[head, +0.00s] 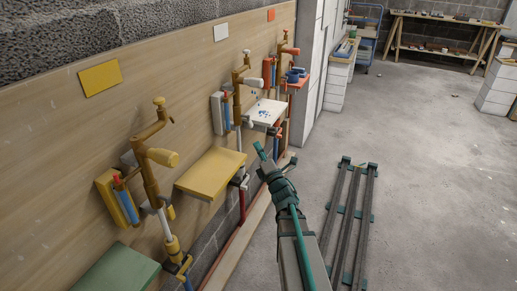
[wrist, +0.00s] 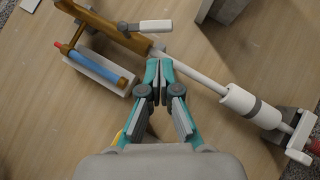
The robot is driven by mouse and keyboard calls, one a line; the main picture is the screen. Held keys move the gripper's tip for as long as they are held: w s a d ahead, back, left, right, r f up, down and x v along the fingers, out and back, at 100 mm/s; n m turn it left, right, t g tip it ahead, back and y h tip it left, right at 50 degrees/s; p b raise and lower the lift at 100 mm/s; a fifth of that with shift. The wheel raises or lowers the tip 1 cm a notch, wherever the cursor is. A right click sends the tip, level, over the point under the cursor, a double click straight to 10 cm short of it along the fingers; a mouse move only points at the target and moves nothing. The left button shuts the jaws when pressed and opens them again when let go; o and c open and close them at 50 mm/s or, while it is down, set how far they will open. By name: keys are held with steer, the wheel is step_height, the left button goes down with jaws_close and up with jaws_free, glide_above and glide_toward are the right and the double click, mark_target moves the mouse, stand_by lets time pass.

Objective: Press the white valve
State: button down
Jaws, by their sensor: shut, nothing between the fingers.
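The middle wall station, under a white square plate (head: 221,32), has a brown pipe with a white knob on top (head: 246,53) and a white handle (head: 253,82) at its side. I cannot tell which of these white parts is the valve. In the wrist view a white handle (wrist: 155,26) lies just beyond the fingertips, with a white cylinder (wrist: 236,98) on a pale pipe at right. My gripper (wrist: 159,65) is shut and empty, with a visible gap to the handle. In the head view my gripper (head: 264,149) is below and in front of the white-topped shelf.
A yellow station with a yellow handle (head: 163,157) and yellow shelf (head: 212,172) is nearer. An orange-red station (head: 287,50) is farther along the wooden panel. The white shelf (head: 266,111) juts out. Dark rails (head: 349,222) lie on the floor at right, with open floor beyond.

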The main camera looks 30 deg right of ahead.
mark_target(250, 123)
steer(key=x, duration=0.7)
steer(key=shift+w, duration=0.3)
steer(key=shift+b, duration=0.7)
